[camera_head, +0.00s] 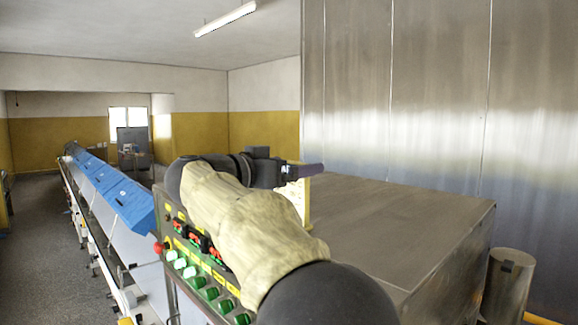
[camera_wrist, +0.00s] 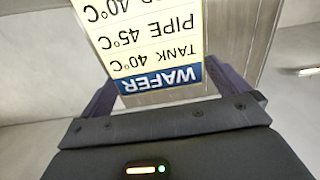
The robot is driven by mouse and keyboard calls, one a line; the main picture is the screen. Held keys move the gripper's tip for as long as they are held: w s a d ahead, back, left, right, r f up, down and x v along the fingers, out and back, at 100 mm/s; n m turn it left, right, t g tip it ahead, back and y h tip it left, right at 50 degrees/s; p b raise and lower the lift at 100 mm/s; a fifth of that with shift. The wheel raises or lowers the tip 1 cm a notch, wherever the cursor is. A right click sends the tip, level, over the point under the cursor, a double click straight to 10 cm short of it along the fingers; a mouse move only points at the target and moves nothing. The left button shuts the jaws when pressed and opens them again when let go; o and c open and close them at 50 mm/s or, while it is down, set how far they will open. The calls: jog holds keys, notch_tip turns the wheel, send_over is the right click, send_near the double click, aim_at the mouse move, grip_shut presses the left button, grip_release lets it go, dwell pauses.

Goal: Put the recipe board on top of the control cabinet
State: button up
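The recipe board (camera_wrist: 150,50) is a cream plate with black text and a blue "WAFER" strip, upside down in the wrist view. My gripper (camera_wrist: 162,75) has its dark purple fingers at the two side edges of the board by the blue strip, seemingly closed on it. In the head view my gripper (camera_head: 308,171) is at the board's top, and the board (camera_head: 303,196) shows as a narrow upright strip, partly behind my arm. The control cabinet (camera_head: 400,215) has a flat metal top. The board is over or on its near left part; contact is hidden by my arm.
A panel of green and red buttons (camera_head: 195,268) is on the cabinet's left side. A tall steel wall (camera_head: 430,90) rises behind the top. A metal cylinder (camera_head: 508,280) stands at right. A conveyor with blue covers (camera_head: 110,190) runs off left. The rest of the cabinet top is bare.

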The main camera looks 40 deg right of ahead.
jog(key=shift+r, duration=0.15)
jog(key=a+b, duration=0.5)
jog(key=a, duration=0.7)
jog(key=shift+s, duration=0.4)
dwell(0.3)
